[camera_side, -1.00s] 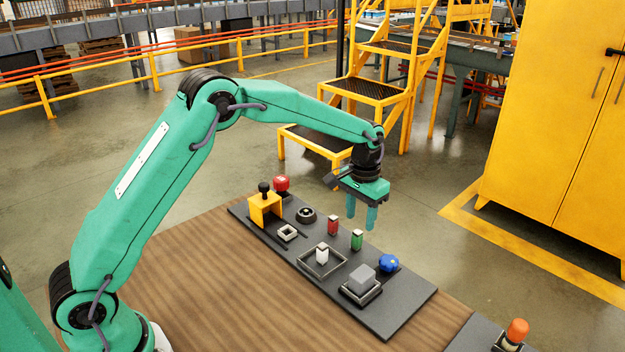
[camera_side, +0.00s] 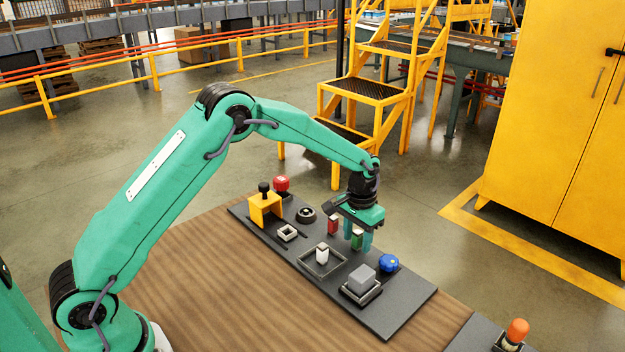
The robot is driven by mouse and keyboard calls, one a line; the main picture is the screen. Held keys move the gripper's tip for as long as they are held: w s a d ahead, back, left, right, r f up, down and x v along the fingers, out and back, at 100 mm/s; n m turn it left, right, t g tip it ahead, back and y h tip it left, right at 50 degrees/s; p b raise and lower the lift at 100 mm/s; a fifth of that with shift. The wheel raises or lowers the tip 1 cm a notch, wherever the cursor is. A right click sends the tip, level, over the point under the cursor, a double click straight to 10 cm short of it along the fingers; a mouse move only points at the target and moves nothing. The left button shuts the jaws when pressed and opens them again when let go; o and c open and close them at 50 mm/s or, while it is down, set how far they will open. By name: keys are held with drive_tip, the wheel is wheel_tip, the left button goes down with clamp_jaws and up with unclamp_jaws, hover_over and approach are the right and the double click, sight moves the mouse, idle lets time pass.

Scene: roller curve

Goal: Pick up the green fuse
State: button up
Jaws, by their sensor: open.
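The green fuse (camera_side: 357,241) stands upright on the dark panel (camera_side: 398,318), between the red fuse and the blue knob. My gripper (camera_side: 357,243) points down at the green fuse, with its teal fingers open. One finger shows at the left of the fuse and the other at its right. The fingers hide part of the fuse. I cannot tell whether they touch it.
A red fuse (camera_side: 333,225) stands close on the left and a blue knob (camera_side: 388,263) on the right. A white fuse (camera_side: 322,253) in a square frame and a grey block (camera_side: 362,277) are nearer. A yellow bracket (camera_side: 265,208) is at the left.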

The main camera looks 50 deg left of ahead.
sight(359, 234)
drive_tip(key=shift+f, duration=0.35)
clamp_jaws()
drive_tip(key=shift+r, duration=0.1)
idle(0.3)
drive_tip(key=shift+r, duration=0.7)
drive_tip(key=r, duration=0.2)
drive_tip(key=d+r, duration=0.1)
drive_tip(key=shift+s+r, duration=0.1)
drive_tip(key=shift+s, duration=0.15)
drive_tip(key=s+d+r, duration=0.6)
drive_tip(key=d, duration=0.2)
drive_tip(key=shift+s+d+r, duration=0.15)
drive_tip(key=shift+s+d, duration=0.05)
drive_tip(key=shift+s, duration=0.05)
